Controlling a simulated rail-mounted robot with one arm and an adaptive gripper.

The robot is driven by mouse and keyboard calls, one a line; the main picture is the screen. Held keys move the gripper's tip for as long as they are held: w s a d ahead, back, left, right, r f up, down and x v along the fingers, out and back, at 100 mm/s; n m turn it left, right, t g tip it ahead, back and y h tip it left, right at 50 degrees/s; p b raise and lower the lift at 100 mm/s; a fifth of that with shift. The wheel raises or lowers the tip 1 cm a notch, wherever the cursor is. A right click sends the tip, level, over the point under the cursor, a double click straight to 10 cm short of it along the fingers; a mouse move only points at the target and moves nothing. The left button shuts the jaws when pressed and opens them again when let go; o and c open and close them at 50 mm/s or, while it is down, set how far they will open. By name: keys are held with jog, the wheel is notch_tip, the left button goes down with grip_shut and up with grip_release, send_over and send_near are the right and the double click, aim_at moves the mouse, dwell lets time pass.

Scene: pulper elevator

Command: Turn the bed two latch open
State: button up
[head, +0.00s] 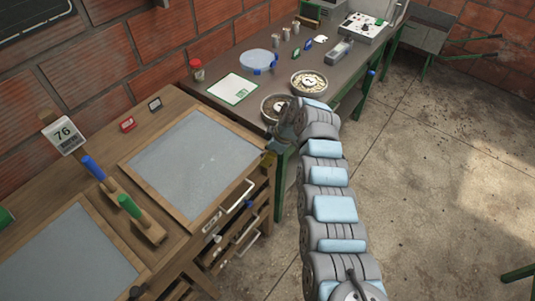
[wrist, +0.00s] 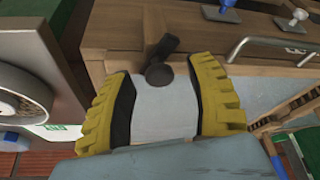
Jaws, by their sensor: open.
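A dark latch (wrist: 160,62), a short lever with a round end, sits on the wooden frame in the wrist view. My gripper (wrist: 163,74) is open, its two yellow-ribbed fingers on either side of the latch's round end. I cannot tell whether they touch it. A second grey bed (head: 65,258) lies nearer at the left. No number on either bed is readable.
A metal handle (head: 236,197) and knobs are on the bench front; the handle also shows in the wrist view (wrist: 270,42). A dark table (head: 215,88) with bowls adjoins the bench. Blue (head: 93,167) and green (head: 129,206) handled tools stand between the beds.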

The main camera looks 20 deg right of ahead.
grip_shut()
jog(key=shift+r+m+t+p, duration=0.1)
jog(key=shift+m+t+p, duration=0.2)
jog(key=shift+m+p, duration=0.4)
jog(key=shift+p, duration=0.35)
jog(key=m+h+p, duration=0.1)
jog(key=m+p, duration=0.1)
jog(key=m+t+h+p, duration=0.1)
jog(key=m+p, duration=0.1)
jog(key=m, duration=0.1)
jog(key=shift+s+a, duration=0.15)
jog(key=shift+a, duration=0.05)
jog(key=m+h+p, duration=0.1)
jog(key=m, duration=0.3)
jog(key=shift+a+m+h, duration=0.1)
jog(key=shift+m+h, duration=0.2)
jog(key=shift+h, duration=0.1)
jog(key=shift+f+m+h+p, duration=0.2)
jog(key=shift+m+h+p, duration=0.2)
jog(key=shift+m, duration=0.8)
